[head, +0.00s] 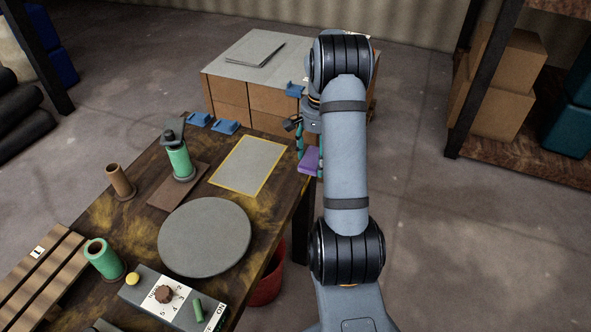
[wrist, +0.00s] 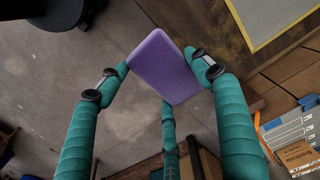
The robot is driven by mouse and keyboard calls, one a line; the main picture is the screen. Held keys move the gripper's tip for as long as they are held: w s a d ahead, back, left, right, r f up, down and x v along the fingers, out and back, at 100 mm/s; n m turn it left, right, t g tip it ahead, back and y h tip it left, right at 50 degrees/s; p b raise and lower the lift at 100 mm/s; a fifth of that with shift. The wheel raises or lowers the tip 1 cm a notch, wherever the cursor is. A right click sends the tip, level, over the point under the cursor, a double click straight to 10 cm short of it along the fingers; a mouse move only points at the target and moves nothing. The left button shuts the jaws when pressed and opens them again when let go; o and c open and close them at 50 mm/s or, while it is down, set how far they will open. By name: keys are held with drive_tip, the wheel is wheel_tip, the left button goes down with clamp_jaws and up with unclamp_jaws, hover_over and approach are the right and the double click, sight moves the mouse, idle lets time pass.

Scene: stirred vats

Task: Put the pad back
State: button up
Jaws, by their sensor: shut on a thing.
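A purple pad (head: 309,161) is held in my gripper (head: 310,152), just off the right edge of the work table (head: 182,135). In the wrist view the pad (wrist: 163,66) is a flat rounded block, tilted, between the teal fingers of my gripper (wrist: 160,72). One fingertip is at its left side and one at its right, with a third finger below. The pad is over the floor, apart from the table top. Part of the gripper is hidden behind my arm in the head view.
A yellow-edged grey mat (head: 248,166) lies on the table near the pad. A grey disc (head: 205,237), a green cylinder with a dark top (head: 180,160), a control box (head: 180,300) and a red bin (head: 266,288) are nearby. A cabinet (head: 232,98) stands behind.

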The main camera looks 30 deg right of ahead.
hover_over(295, 178)
wheel_tip(295, 178, down, 4)
drive_tip(key=shift+d+p, duration=0.15)
drive_tip(key=shift+p, duration=0.25)
drive_tip(key=shift+f, duration=2)
drive_tip(key=shift+f, duration=0.1)
drive_tip(key=shift+f, duration=0.15)
drive_tip(key=o, duration=1)
drive_tip(key=shift+o, duration=0.6)
wheel_tip(295, 178, up, 13)
drive_tip(key=shift+f+p, duration=0.2)
drive_tip(key=shift+p, duration=0.2)
drive_tip(key=shift+o, duration=0.2)
